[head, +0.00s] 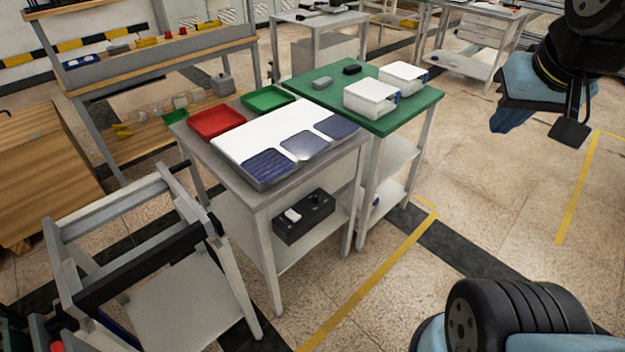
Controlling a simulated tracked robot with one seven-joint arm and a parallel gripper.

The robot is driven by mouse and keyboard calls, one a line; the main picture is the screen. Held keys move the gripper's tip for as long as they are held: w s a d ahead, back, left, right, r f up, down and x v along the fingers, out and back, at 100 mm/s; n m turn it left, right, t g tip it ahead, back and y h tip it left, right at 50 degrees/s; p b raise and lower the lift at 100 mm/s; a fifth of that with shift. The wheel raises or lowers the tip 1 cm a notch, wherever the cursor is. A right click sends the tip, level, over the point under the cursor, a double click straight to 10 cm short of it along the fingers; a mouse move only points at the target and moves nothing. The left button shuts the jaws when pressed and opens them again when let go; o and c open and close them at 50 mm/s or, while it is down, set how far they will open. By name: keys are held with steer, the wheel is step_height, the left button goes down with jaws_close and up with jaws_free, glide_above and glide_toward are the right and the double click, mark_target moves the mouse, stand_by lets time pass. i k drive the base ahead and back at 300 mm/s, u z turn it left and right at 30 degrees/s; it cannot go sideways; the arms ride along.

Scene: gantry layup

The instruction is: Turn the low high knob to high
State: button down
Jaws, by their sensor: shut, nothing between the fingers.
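A dark control box (304,217) sits on the lower shelf of the grey table. A small dark knob (316,197) stands on its top, beside a pale block. The knob's markings and setting are too small to read. My gripper (570,133) hangs at the upper right over open floor, far from the box. It looks shut and empty.
A red tray (217,121), a green tray (268,99) and a white board (262,131) with dark blue panels lie above the box. The green table (424,100) adjoins. A grey frame (120,209) stands left. Floor in front is clear.

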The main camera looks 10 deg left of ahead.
mark_target(315, 198)
steer(key=z, duration=0.55)
steer(key=k, duration=1.4)
steer(key=u, duration=0.5)
steer(key=i, duration=1.05)
steer(key=z, duration=0.05)
